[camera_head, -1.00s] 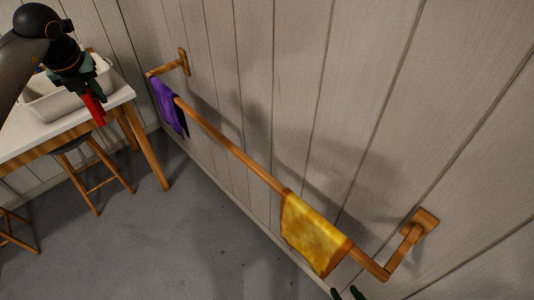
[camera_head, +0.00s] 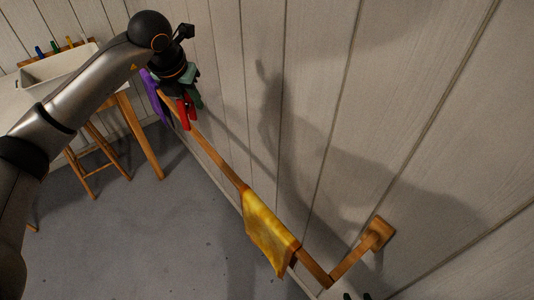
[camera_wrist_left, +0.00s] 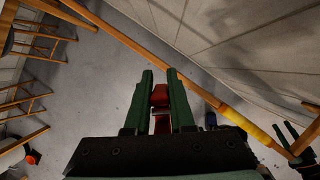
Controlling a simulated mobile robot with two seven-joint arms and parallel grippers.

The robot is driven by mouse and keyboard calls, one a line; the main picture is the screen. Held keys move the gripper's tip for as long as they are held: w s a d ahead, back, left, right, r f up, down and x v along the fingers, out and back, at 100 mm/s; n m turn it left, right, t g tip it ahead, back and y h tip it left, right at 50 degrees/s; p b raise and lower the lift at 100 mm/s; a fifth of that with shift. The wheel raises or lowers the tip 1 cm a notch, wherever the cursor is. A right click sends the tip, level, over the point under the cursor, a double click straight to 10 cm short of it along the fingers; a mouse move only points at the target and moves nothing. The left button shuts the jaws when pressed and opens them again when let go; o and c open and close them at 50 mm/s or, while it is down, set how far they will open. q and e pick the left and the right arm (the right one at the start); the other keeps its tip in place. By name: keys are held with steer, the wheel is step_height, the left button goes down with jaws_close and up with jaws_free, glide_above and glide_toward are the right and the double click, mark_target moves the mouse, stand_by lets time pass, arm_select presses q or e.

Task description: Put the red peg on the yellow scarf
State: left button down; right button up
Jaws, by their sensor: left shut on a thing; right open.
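The yellow scarf (camera_head: 269,234) hangs over the wooden rail (camera_head: 212,155) near its right end in the head view. It also shows in the left wrist view (camera_wrist_left: 240,122) at the right. My left gripper (camera_head: 190,103) is shut on the red peg (camera_head: 185,112), beside the rail's far part near the purple scarf. In the left wrist view the red peg (camera_wrist_left: 160,97) sits between the green fingers of my left gripper (camera_wrist_left: 160,78). My right gripper (camera_head: 357,297) shows only as dark fingertips at the bottom edge of the head view; they stand apart.
The purple scarf (camera_head: 152,95) hangs at the rail's far end. A table with a white bin (camera_head: 55,66) and several coloured pegs on a rack stands at the far left. The panelled wall (camera_head: 330,90) is close behind the rail. Grey floor lies open below.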

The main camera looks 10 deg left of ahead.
arm_select(q)
steer(key=s+d+f+m+h, duration=0.1)
steer(key=s+d+m, duration=0.2)
steer(key=d, duration=0.3)
steer(key=s+d+f+m+g+h, duration=0.1)
steer(key=s+d+m, duration=0.15)
steer(key=d, duration=0.45)
steer(key=s+d+f+m+h, duration=0.1)
steer(key=s+d+m, duration=0.1)
steer(key=s+d, duration=0.3)
step_height(320, 180, down, 13)
steer(key=d+b, duration=0.1)
steer(key=b, duration=0.7)
steer(key=shift+w+d+r+b, duration=0.15)
steer(key=shift+w+b, duration=0.15)
steer(key=shift+w, duration=0.15)
steer(key=shift+f+b, duration=0.2)
steer(key=shift+b, duration=0.1)
